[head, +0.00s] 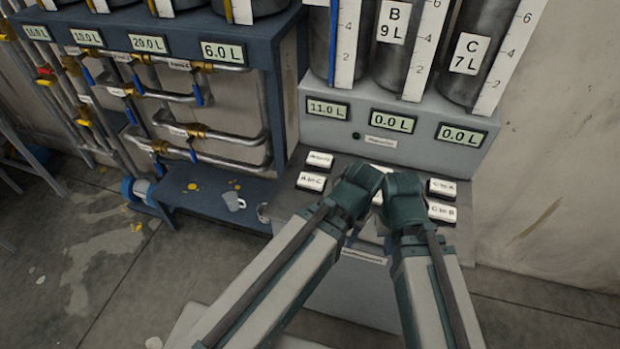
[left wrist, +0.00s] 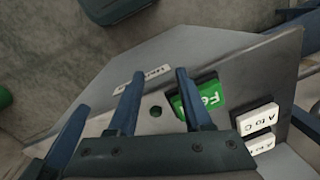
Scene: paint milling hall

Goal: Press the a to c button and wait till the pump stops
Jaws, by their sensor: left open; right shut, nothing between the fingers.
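The white A to C button (head: 312,182) sits at the left of the sloping panel, below the A to B button (head: 319,159). The A to C button also shows in the left wrist view (left wrist: 257,119), right of my open left gripper (left wrist: 159,88), apart from its fingers. In the head view my left gripper (head: 357,190) is over the panel middle, right of that button. My right gripper (head: 402,190) is beside it, shut and empty; its fingertips are mostly hidden. The displays read 11.0 L (head: 328,109), 0.0 L (head: 393,121) and 0.0 L (head: 463,134). The panel lamp (head: 356,135) looks dark green.
C to A (head: 441,187) and C to B (head: 442,211) buttons sit at the right; my arms hide the middle ones. Cylinders B (head: 395,50) and C (head: 487,60) stand behind. A blue pipe rack (head: 190,190) is left. A green plate (left wrist: 200,98) is near my left fingers.

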